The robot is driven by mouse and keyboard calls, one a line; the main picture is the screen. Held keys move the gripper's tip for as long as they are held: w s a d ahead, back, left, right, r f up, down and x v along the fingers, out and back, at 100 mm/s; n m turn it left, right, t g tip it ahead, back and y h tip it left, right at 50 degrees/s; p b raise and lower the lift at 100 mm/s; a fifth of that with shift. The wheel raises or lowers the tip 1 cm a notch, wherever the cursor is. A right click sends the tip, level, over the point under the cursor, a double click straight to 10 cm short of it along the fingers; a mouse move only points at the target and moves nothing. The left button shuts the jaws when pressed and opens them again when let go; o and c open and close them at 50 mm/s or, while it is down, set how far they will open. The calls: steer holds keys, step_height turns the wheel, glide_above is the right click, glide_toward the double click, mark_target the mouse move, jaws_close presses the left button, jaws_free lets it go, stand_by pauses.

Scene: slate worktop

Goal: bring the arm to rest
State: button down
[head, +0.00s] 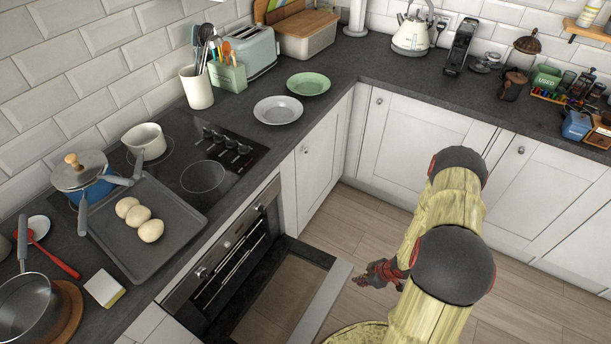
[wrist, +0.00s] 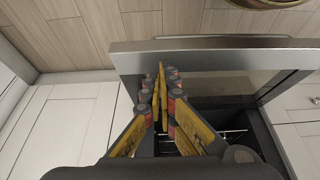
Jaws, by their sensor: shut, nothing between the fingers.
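My arm shows at the right of the head view, yellow with dark joints. My gripper (head: 366,276) hangs beside the open oven door (head: 329,303), clear of the worktop. In the wrist view, my gripper (wrist: 161,70) has its yellow fingers together, with nothing between them. The oven door also shows in the wrist view (wrist: 215,58), behind the fingertips. Whether the fingers touch the door, I cannot tell.
The oven (head: 228,258) is open, its door folded down over the wooden floor (head: 520,285). On the slate worktop are a baking tray (head: 165,240) with three pale round items, a blue pot (head: 90,185), two plates and a kettle (head: 412,33). White cupboards (head: 415,135) line the back.

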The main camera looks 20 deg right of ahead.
steer(key=s+d+r+m+g+h, duration=0.15)
steer(key=s+d+m+g, duration=0.25)
steer(key=s, duration=0.6)
steer(key=s+d+r+m+g+h, duration=0.1)
steer(key=d+r+m+g+h, duration=0.15)
steer(key=r, duration=0.65)
step_height(320, 180, up, 17)
steer(key=w+a+m, duration=0.3)
steer(key=a+r+n+t, duration=0.1)
steer(key=a+r+t, duration=0.3)
steer(key=a+r, duration=0.7)
steer(key=a+r+n+t+y, duration=0.1)
steer(key=a+r+t, duration=0.3)
steer(key=a+r, duration=0.8)
step_height(320, 180, up, 9)
steer(key=shift+w+a+r, duration=0.1)
steer(key=shift+w+a, duration=0.2)
steer(key=shift+w, duration=0.1)
